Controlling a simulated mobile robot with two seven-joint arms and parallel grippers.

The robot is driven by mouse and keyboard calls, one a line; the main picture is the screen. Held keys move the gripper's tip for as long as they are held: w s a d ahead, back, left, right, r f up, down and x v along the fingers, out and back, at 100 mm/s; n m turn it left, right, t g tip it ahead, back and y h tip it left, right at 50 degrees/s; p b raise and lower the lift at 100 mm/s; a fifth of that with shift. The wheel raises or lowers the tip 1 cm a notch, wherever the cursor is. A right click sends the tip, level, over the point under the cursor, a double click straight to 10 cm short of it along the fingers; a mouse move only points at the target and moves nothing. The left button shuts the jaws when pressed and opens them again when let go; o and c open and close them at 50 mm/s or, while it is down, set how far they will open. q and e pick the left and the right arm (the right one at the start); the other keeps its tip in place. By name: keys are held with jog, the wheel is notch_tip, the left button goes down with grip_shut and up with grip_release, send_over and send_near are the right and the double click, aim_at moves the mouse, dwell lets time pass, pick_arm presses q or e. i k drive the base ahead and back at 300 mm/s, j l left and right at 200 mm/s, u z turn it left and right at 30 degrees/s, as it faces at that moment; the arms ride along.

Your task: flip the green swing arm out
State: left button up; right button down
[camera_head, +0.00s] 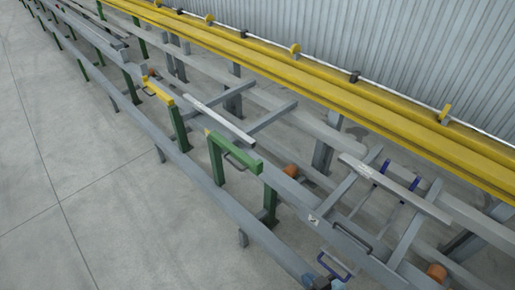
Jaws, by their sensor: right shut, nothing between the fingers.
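The green swing arm (233,148) is a flat green bar on top of a green upright post (215,162), near the middle of the view. The bar runs along the near rail, toward a second green post (270,205). My right gripper (321,283) seems to be the small dark blue-grey part at the bottom edge. It is shut and empty, well below and right of the green arm, not touching it. Most of it is cut off by the frame. My left gripper is not in view.
The grey near rail (225,205) runs diagonally, and yellow beams (330,95) run along the corrugated wall. A blue loop handle (336,264) is near the bottom. The concrete floor (85,170) on the left is clear.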

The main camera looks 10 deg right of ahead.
aim_at(256, 167)
jog(key=i, duration=1.2)
